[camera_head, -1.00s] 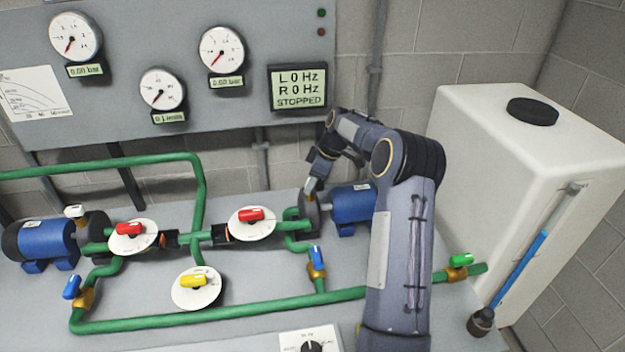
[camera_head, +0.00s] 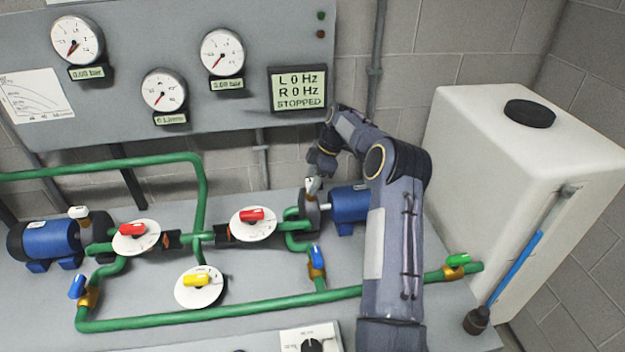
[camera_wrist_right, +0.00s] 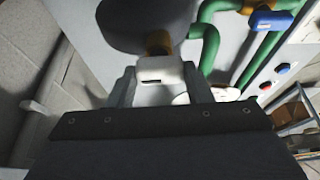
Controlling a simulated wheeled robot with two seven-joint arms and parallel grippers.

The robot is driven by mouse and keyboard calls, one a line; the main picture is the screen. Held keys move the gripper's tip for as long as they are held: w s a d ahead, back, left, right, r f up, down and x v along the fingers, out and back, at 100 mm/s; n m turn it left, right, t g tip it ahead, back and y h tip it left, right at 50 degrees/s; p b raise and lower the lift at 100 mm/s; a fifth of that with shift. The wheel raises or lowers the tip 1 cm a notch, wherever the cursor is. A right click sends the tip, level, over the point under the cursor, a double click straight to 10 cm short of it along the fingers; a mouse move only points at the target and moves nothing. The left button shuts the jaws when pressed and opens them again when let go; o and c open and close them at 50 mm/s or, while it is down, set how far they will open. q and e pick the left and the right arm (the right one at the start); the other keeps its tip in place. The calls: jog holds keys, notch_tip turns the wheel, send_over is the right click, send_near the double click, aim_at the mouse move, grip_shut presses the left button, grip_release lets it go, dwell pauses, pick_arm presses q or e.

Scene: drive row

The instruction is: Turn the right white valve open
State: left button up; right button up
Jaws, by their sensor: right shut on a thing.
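My right gripper (camera_head: 313,186) is at the top of the right pump, beside the right blue motor (camera_head: 350,206). In the right wrist view its two fingers (camera_wrist_right: 160,88) are shut on the right white valve (camera_wrist_right: 160,74), a small white handle with a dark slot. A brass-coloured stem (camera_wrist_right: 158,42) shows just beyond the handle. In the head view my gripper and arm mostly hide this valve. The left white valve (camera_head: 78,212) sits on the left pump. My left gripper is not in view.
Red valves (camera_head: 252,215) and a yellow valve (camera_head: 197,281) sit on white dials. Blue valves (camera_head: 317,256) and a green valve (camera_head: 457,260) are on the green pipes. A white tank (camera_head: 520,170) stands at right. The display (camera_head: 298,89) reads 0 Hz, STOPPED.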

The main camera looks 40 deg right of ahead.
jog(key=o, duration=1)
jog(key=v, duration=0.8)
jog(key=shift+f, duration=0.1)
